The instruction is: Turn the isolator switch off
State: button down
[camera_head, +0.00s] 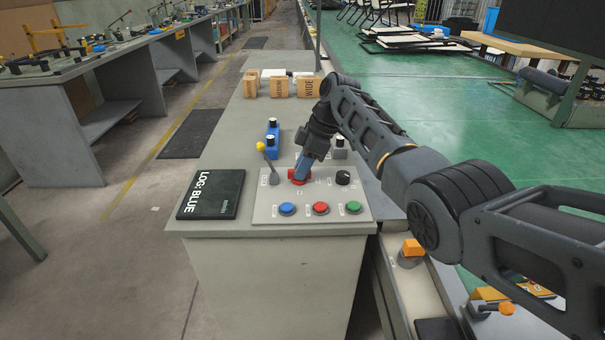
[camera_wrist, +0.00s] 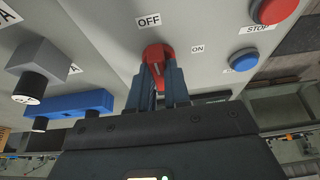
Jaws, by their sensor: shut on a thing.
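The isolator switch is a red rotary knob (camera_head: 297,175) on the light grey control panel (camera_head: 262,212). It also shows in the wrist view (camera_wrist: 157,52), with an OFF label (camera_wrist: 149,20) just above it and an ON label (camera_wrist: 197,48) to its right. My gripper (camera_head: 301,170) reaches down to the knob from above, slightly tilted. In the wrist view its two blue-grey fingers (camera_wrist: 161,78) are shut on the red knob, one on each side. The fingers hide part of the knob, so its exact pointing direction is hard to tell.
A yellow-tipped lever (camera_head: 264,150) stands left of the knob and a black dial (camera_head: 343,177) right. Blue (camera_head: 287,209), red (camera_head: 320,208) and green (camera_head: 353,207) buttons line the panel front. A black logbook (camera_head: 211,194) lies left; cardboard boxes (camera_head: 279,87) stand behind.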

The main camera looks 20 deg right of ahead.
dwell(0.3)
jog(key=c, duration=1.1)
grip_release()
jog(key=shift+v, duration=3.9)
